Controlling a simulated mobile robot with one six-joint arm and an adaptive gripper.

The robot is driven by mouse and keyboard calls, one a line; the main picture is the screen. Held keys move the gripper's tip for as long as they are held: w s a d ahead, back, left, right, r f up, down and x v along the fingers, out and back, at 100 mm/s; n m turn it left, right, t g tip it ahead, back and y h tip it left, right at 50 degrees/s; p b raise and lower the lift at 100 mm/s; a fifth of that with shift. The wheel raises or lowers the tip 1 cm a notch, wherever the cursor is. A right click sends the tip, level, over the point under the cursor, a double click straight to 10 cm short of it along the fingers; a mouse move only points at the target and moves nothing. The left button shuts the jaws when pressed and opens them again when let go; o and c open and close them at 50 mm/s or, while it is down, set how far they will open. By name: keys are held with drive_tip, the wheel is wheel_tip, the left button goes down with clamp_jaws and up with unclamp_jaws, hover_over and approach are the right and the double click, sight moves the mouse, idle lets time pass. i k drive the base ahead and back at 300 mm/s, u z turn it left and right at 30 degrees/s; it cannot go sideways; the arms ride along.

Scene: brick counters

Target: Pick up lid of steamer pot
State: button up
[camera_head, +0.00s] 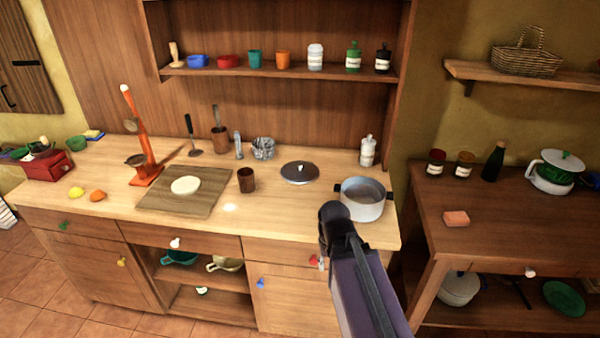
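A dark round lid (289,174) with a light rim and a small knob lies flat on the wooden counter, left of and behind the pot. The grey-white pot (362,212) with dark side handles stands uncovered near the counter's right front edge; I take it for the steamer pot. The lid and pot are apart. My arm rises from the bottom of the picture, and its dark rounded joint overlaps the pot's left front side. I cannot make out my gripper or its fingers.
A brown cup (247,180) and a cutting board (163,203) with a pale round piece lie left of the lid. A metal basket-like container (263,148) stands behind it, and a white bottle (367,152) behind the pot. A shelf (280,74) hangs above.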

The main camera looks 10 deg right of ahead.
sight(298, 171)
drive_tip(key=z, duration=0.15)
drive_tip(key=i, duration=0.85)
drive_tip(key=u, duration=0.2)
